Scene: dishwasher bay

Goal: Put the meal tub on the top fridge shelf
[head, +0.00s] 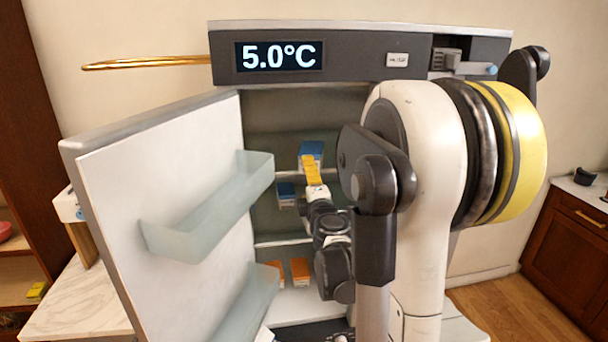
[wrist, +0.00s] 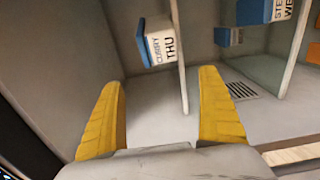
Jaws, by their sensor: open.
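A white meal tub (wrist: 162,46) with a blue lid, labelled CURRY THU, stands on the top fridge shelf (wrist: 181,75), which runs upright in the turned wrist view. In the head view a blue-lidded tub (head: 311,149) shows on that shelf, partly behind my fingers. My gripper (head: 312,168) reaches into the fridge in front of it. In the wrist view my gripper (wrist: 161,80) has its yellow fingers wide apart with nothing between them. The CURRY tub lies beyond the fingertips, apart from them.
Another blue-lidded tub (wrist: 282,10), its label partly cut off, is on a lower shelf. Orange tubs (head: 299,270) stand lower down. The open fridge door (head: 165,190) with its bins (head: 215,215) bounds the left side. The fridge wall (wrist: 55,60) is close beside my fingers.

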